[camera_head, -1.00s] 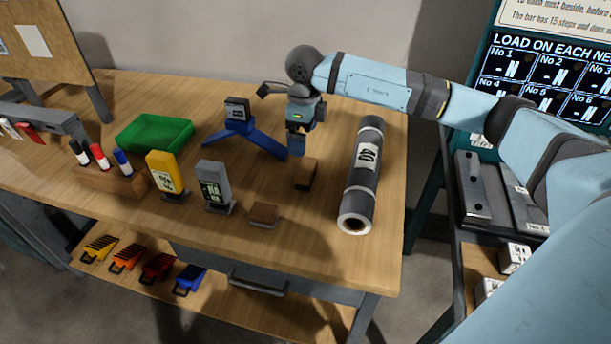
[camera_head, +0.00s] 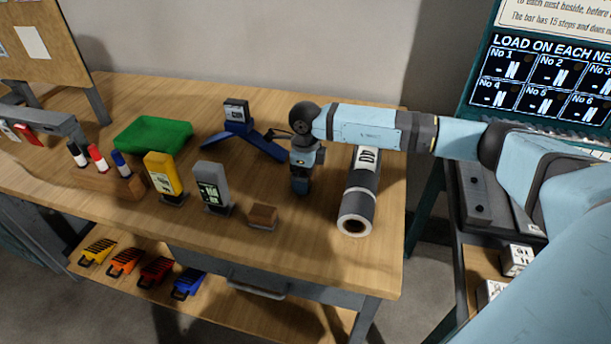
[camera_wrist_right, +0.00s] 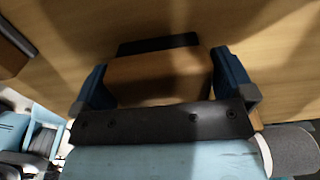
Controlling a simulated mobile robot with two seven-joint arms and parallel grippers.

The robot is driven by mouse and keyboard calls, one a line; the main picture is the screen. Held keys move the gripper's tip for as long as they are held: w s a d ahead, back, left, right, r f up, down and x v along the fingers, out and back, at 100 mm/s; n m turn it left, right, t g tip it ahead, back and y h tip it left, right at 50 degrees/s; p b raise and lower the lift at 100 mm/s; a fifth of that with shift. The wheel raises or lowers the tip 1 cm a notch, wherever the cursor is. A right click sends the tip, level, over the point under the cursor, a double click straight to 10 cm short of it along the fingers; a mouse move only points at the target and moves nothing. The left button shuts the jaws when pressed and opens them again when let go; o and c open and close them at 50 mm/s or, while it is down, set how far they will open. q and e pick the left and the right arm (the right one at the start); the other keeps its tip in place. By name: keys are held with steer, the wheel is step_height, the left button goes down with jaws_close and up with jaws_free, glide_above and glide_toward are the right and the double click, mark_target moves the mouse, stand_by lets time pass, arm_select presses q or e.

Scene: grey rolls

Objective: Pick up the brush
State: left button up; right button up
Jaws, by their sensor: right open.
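The brush, a small wooden block with a dark strip along its far edge, shows in the right wrist view (camera_wrist_right: 155,78). It lies between the two blue fingers of my open right gripper (camera_wrist_right: 165,85), and the near part of it is hidden by the gripper body. Whether the fingers touch it I cannot tell. In the head view my right gripper (camera_head: 301,188) points down at the tabletop and covers the brush. My left gripper is in neither view.
A grey roll (camera_head: 357,207) lies just right of my right gripper, partly under the arm. A small wooden block (camera_head: 263,215) lies to the left. Grey (camera_head: 212,187) and yellow (camera_head: 160,174) upright devices, a blue stand (camera_head: 262,143) and a green tray (camera_head: 153,135) stand further left.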

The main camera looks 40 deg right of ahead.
steer(key=shift+f, duration=0.55)
steer(key=c, duration=0.7)
steer(key=shift+o, duration=0.2)
steer(key=shift+r, duration=0.1)
step_height(320, 180, up, 20)
steer(key=p, duration=0.1)
